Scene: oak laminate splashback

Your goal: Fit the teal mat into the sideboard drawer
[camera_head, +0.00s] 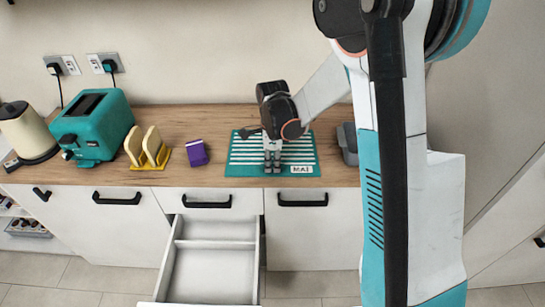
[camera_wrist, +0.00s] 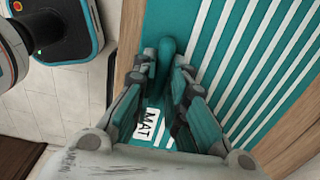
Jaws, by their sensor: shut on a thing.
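The teal mat (camera_head: 304,150) with white stripes and a "MAT" label lies flat on the wooden counter. Its striped surface also shows in the wrist view (camera_wrist: 205,55). My gripper (camera_head: 272,168) points down over the mat's front middle part. In the wrist view my gripper (camera_wrist: 169,75) is shut on a raised teal part of the mat beside the label. The fingers hide some of the mat. The sideboard drawer (camera_head: 210,277) is pulled out below the counter, left of the mat. It looks empty, with a crosswise divider (camera_head: 216,244) near its back.
A purple object (camera_head: 196,153) stands left of the mat. A yellow rack (camera_head: 150,152), teal toaster (camera_head: 95,128) and cream kettle (camera_head: 27,133) are farther left. A grey container (camera_head: 348,144) stands close to the mat's right. Closed fronts with black handles (camera_head: 302,199) flank the drawer.

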